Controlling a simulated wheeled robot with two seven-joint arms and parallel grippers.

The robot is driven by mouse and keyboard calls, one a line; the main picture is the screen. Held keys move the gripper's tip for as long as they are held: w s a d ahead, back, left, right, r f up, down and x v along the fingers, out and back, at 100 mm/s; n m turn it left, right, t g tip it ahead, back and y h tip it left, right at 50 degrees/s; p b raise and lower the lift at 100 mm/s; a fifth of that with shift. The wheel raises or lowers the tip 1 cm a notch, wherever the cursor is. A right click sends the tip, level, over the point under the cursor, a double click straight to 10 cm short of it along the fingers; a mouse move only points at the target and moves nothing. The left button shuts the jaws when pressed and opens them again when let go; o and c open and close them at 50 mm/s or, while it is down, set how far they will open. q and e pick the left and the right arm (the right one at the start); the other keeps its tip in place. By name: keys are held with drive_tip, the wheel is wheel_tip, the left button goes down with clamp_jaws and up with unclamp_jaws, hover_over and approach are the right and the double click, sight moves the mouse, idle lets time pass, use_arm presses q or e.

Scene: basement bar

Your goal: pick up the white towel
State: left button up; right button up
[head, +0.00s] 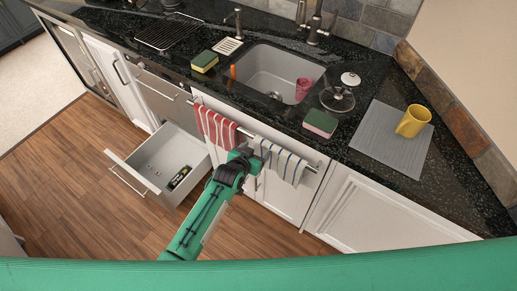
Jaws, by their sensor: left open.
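The white towel (289,164), with dark stripes, hangs over the rail on the cabinet front below the sink. My left gripper (252,155) is open and sits just to the left of the white towel, in front of the rail. Whether a finger touches the towel cannot be told. A red and white striped towel (215,127) hangs on the same rail to the left, close to my gripper. My right gripper is not in view.
An open drawer (150,181) sticks out at the left with a small dark item (180,177) inside. Above the rail is the dark counter edge (255,119), with a sink (262,72), sponges, a glass lid (337,98) and a yellow mug (413,121) on a grey mat (380,153).

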use_arm(q)
drive_tip(key=shift+w+f, duration=0.1)
drive_tip(key=shift+b+x, duration=1.05)
drive_tip(key=shift+x, duration=0.3)
clamp_jaws()
